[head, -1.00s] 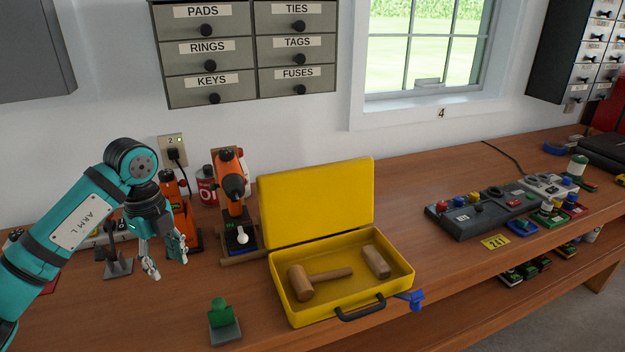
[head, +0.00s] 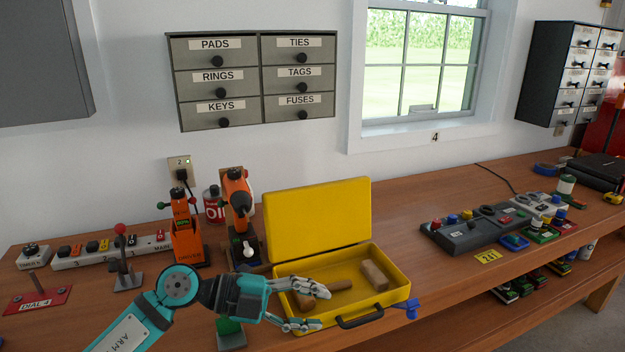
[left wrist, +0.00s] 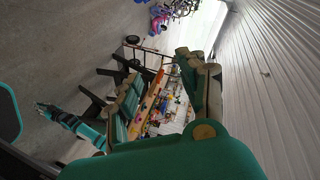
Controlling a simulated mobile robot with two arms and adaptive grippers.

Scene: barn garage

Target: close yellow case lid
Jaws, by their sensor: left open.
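The yellow case (head: 392,295) sits on the bench with its lid (head: 318,220) standing up, open, at the back. A wooden mallet (head: 340,286) and a wooden block (head: 374,276) lie inside it. My left gripper (head: 324,308) is open at the left front of the case, its fingers pointing right. It overlaps the case's front left part and hides most of the mallet's head. I cannot tell whether it touches the case. The black handle (head: 360,318) is on the case's front. The left wrist view shows the gripper's fingers (left wrist: 160,95) apart, with no case visible.
Orange tool stations (head: 186,240) stand left of the case. A green block (head: 231,333) is partly hidden below my left arm. A blue clamp-like piece (head: 411,308) is at the case's front right corner. Control boxes (head: 470,232) stand farther right, with clear bench between.

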